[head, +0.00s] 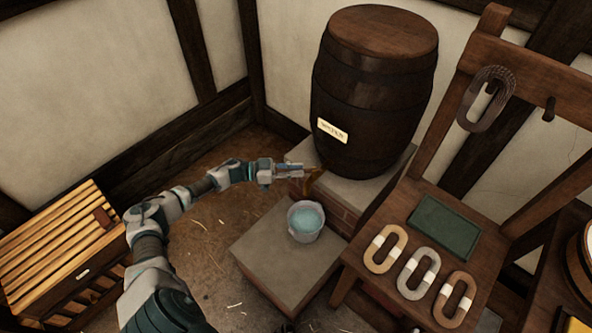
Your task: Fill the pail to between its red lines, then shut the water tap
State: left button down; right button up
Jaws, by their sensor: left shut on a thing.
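The pail (305,222) stands upright on a low stone block, below the barrel. Pale blue water shows inside it; its red lines cannot be made out at this size. The brass water tap (312,181) sticks out low on the front of the dark water barrel (372,95), which bears a cream label. My left gripper (300,172) is at the tap, shut on its handle, above the pail. The gripper partly hides the tap, and I cannot tell whether water is running. My right gripper is not in view.
The stone block (262,262) has bare room left of the pail. A wooden stand (365,268) at right holds several rope coils and a green slate (444,227). A slatted crate (60,250) stands at left. Straw lies on the floor.

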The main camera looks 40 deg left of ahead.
pick_arm(q)
jog(key=c, duration=1.1)
grip_release()
jog(key=shift+w+a+r, duration=0.1)
jog(key=shift+a, duration=0.1)
jog(key=shift+s+a, duration=0.35)
jog(key=shift+s, duration=0.05)
jog(key=v, duration=1.1)
jog(key=shift+f, duration=0.2)
